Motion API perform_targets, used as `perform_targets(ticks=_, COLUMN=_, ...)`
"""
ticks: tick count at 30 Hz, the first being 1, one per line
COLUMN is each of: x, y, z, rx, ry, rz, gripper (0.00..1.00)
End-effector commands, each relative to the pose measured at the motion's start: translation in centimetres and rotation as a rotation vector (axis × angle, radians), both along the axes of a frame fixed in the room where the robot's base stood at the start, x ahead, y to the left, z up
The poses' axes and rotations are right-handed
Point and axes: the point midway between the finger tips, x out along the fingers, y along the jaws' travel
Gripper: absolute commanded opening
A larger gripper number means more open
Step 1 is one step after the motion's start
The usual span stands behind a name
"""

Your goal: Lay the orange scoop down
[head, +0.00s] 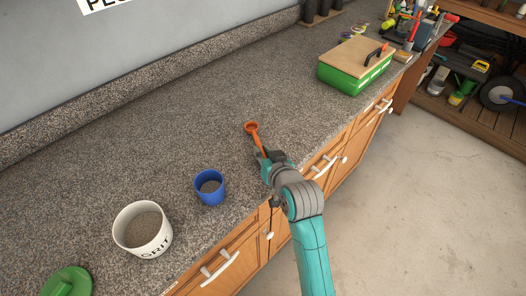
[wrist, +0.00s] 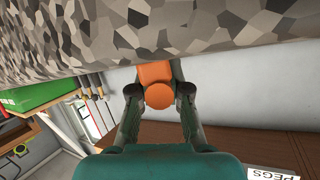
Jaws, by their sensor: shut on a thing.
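The orange scoop (head: 252,131) shows in the head view above the speckled counter (head: 150,130), its round bowl end pointing away from my arm. My gripper (head: 264,155) is shut on the scoop's handle. In the wrist view the orange handle end (wrist: 157,92) sits between the two fingers of my gripper (wrist: 158,80), with the counter surface close along the top of the picture. I cannot tell whether the scoop touches the counter.
A blue cup (head: 210,187) and a white GRIT tub (head: 142,229), both holding grey grit, stand left of my arm. A green lid (head: 68,283) lies at bottom left. A green box with a wooden lid (head: 355,65) stands farther back. The counter around the scoop is clear.

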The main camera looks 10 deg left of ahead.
Motion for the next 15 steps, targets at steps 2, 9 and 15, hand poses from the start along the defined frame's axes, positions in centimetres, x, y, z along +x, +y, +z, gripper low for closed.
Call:
perform_targets(ticks=2, x=0.0, y=0.0, z=0.02, rx=0.0, ry=0.0, rz=0.0, gripper=0.29)
perform_targets(ticks=9, x=0.0, y=0.0, z=0.03, rx=0.0, ry=0.0, rz=0.0, gripper=0.45)
perform_targets(ticks=15, x=-0.27, y=-0.16, z=0.17, rx=0.0, ry=-0.001, rz=0.0, gripper=0.45)
